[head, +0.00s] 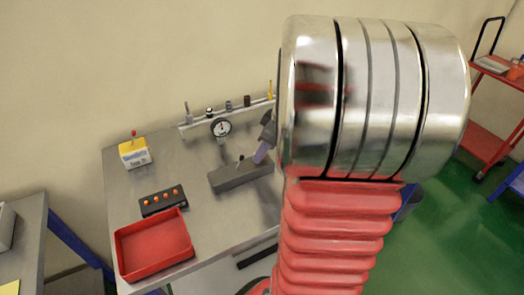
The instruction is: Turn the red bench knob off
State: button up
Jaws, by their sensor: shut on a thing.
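A small red ball-shaped knob (133,133) stands on a thin stem on top of a yellow box (134,153) at the back left of the bench. The box has a pale label; whether the knob is on or off cannot be told. My gripper (262,153) shows only in part, as a dark and purple-grey end beside my arm's large metal joint. It is over the right end of a long dark grey block (238,178), well to the right of the red knob. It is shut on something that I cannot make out. My arm hides the right side of the bench.
A black strip (163,201) with several orange buttons and a red tray (152,247) lie at the front left. A round gauge (220,128) and a rail with small fittings line the back. Bare bench (178,165) separates the yellow box from the grey block.

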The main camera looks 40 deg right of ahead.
jog(key=shift+m, duration=0.5)
jog(key=shift+a+m+h, duration=0.25)
jog(key=shift+m+h, duration=0.55)
jog(key=shift+m, duration=0.9)
jog(key=shift+a+m+h, duration=0.15)
jog(key=shift+m+h, duration=0.3)
jog(key=shift+m, duration=0.75)
jog(key=shift+a+m+h, duration=0.1)
jog(key=shift+m+h, duration=0.35)
jog(key=shift+m, duration=0.75)
jog(key=shift+w+a+m+g+h, duration=0.1)
jog(key=shift+m+g+h, duration=0.25)
jog(key=shift+m, duration=0.8)
jog(key=shift+w+a+m+g+h, duration=0.1)
jog(key=shift+m+g+h, duration=0.25)
jog(key=shift+m, duration=0.8)
jog(key=shift+w+a+m+g+h, duration=0.1)
jog(key=shift+m+g+h, duration=0.15)
jog(key=shift+m, duration=0.75)
jog(key=shift+w+m+g+h, duration=0.15)
jog(key=shift+m+g, duration=0.2)
jog(key=shift+m, duration=0.65)
jog(key=o, duration=1.1)
